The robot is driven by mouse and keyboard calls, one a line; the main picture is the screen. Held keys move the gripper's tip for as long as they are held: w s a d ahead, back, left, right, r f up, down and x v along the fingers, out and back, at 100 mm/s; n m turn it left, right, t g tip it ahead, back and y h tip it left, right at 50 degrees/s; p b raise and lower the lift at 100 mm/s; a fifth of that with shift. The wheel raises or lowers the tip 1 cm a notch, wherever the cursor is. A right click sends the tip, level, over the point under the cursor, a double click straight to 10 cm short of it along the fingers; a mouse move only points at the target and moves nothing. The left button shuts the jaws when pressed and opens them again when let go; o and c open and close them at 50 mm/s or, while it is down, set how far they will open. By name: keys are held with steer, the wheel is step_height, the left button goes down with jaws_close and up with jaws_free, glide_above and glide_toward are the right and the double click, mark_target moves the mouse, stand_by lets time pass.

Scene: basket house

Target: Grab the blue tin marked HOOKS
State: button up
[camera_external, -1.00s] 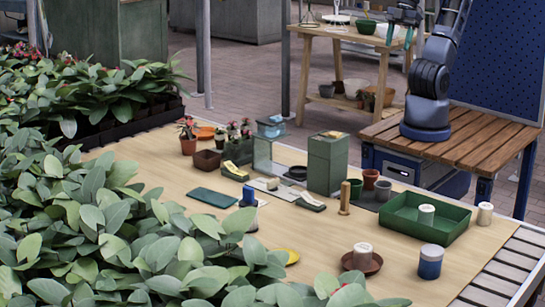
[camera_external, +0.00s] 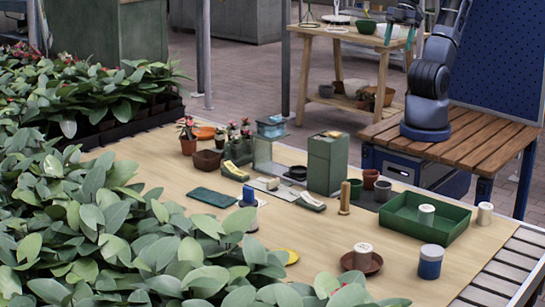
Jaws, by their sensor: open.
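A blue tin with a pale band and lid (camera_external: 430,262) stands upright at the front right of the table. A smaller blue item (camera_external: 248,194) stands near the middle, partly hidden by leaves. A light blue box-like item (camera_external: 271,126) sits on a glass-sided stand at the back. No HOOKS lettering is readable on any of them, so I cannot tell which is the marked tin. My gripper (camera_external: 400,36) is open with teal fingertips, high at the top right, far from all three. It appears in front of the wooden bench and looks empty.
A green tray (camera_external: 420,232) holds a white cylinder, with another pale cylinder (camera_external: 485,214) beside it. A tall green box (camera_external: 328,163), a wooden peg (camera_external: 344,198) and a brown saucer (camera_external: 374,266) with a pale tin stand nearby. Leafy plants (camera_external: 100,225) cover the near left.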

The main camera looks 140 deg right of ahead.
steer(key=o, duration=0.3)
steer(key=w+a+n+g, duration=0.1)
steer(key=w+a, duration=0.4)
steer(key=w, duration=0.7)
steer(key=w+a+n+g, duration=0.15)
steer(key=w+a, duration=0.35)
steer(key=w, duration=0.7)
steer(key=n+g, duration=0.2)
steer(key=n, duration=0.2)
glide_above(430, 262)
steer(key=s+d, duration=0.2)
steer(key=s, duration=0.1)
step_height(430, 262, down, 33)
steer(key=shift+w+a+r, duration=0.1)
steer(key=shift+r, duration=0.1)
steer(key=shift+a+f, duration=0.2)
steer(key=shift+f, duration=2.6)
steer(key=shift+a+f, duration=0.15)
steer(key=shift+f, duration=2.6)
steer(key=c, duration=1.1)
